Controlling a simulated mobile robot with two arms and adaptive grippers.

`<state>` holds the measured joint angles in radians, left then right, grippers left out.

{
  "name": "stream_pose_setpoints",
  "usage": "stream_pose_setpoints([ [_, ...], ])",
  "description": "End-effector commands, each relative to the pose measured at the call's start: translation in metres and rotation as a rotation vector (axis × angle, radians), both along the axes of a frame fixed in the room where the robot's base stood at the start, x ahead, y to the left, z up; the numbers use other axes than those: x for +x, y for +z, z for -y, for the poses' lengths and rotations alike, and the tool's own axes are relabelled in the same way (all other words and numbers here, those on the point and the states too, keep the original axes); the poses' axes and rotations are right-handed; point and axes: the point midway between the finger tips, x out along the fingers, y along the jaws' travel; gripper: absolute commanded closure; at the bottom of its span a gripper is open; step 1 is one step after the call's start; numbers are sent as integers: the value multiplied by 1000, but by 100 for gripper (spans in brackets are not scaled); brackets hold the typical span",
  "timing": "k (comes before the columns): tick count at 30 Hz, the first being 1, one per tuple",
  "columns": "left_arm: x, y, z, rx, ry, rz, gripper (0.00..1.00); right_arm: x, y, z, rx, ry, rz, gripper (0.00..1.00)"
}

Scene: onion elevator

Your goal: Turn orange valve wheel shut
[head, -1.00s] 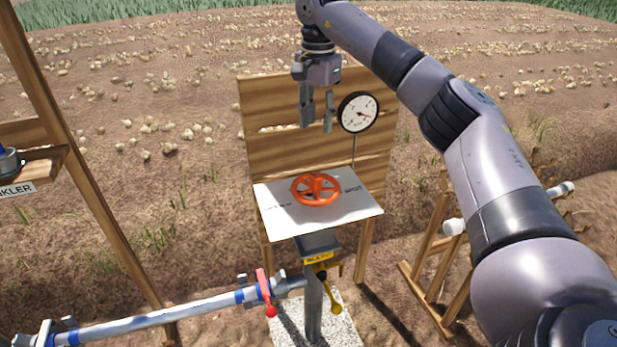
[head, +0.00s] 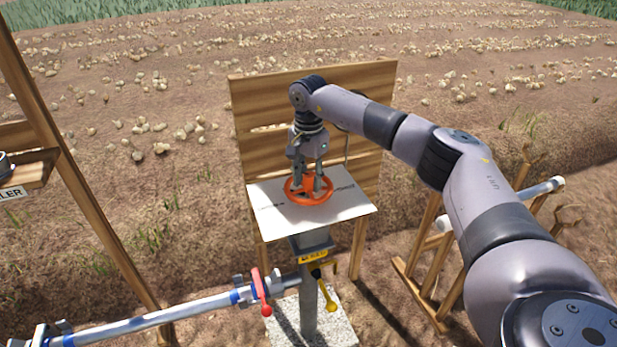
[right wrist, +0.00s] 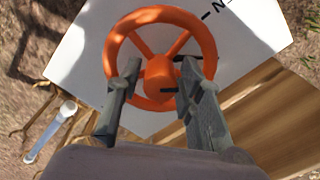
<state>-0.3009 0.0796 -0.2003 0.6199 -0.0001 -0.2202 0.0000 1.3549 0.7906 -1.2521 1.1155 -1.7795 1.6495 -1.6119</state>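The orange valve wheel (head: 309,202) lies flat on a white plate (head: 347,203) on a post. My right gripper (head: 310,189) is pointing down over the wheel, with its fingers apart. In the right wrist view, the fingers of this gripper (right wrist: 160,76) are on either side of the hub of the orange wheel (right wrist: 165,15), inside or just above the rim. I cannot tell whether they touch the spokes. The gauge behind the wheel is mostly hidden by my right arm. My left gripper is not in view.
A wooden backboard (head: 262,130) stands behind the plate. Below are a yellow-handled valve (head: 327,298), a red-handled valve (head: 261,291) and a grey pipe (head: 150,320) running left. A wooden post (head: 75,165) stands at left and a wooden rack (head: 430,265) at right.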

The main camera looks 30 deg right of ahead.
Motion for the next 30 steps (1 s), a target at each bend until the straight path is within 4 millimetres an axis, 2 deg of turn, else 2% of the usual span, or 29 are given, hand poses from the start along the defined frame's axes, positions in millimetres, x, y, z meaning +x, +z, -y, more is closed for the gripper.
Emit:
stream_pose_setpoints([
  [8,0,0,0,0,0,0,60,0,-2,0,0,0,0,66],
  [23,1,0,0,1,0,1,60,0,-1,0,0,0,0,99],
  [30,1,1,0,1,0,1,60,0,-1,0,0,-12,0,100],
])
